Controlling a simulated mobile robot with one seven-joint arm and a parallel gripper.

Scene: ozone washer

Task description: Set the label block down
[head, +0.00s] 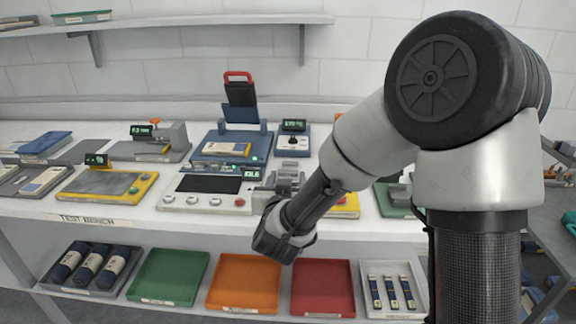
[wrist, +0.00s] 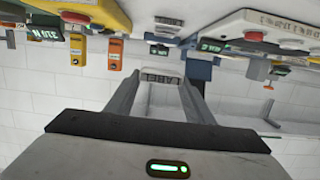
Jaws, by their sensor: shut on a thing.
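My gripper (wrist: 161,82) points toward the back wall in the wrist view, which shows the bench upside down. Its two grey fingers are shut on a small pale block with dark markings, the label block (wrist: 161,77), at the fingertips. In the head view my gripper (head: 287,178) is low over the bench, between the white console and a yellow plate mostly behind my arm. The block cannot be made out clearly there. Whether it touches anything beneath is hidden.
The white console (head: 207,198) with a red button stands left of my gripper. A blue stand (head: 226,140) and a small blue dial unit (head: 292,142) are behind. Green (head: 168,277), orange (head: 244,282) and red (head: 322,286) trays sit on the shelf below.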

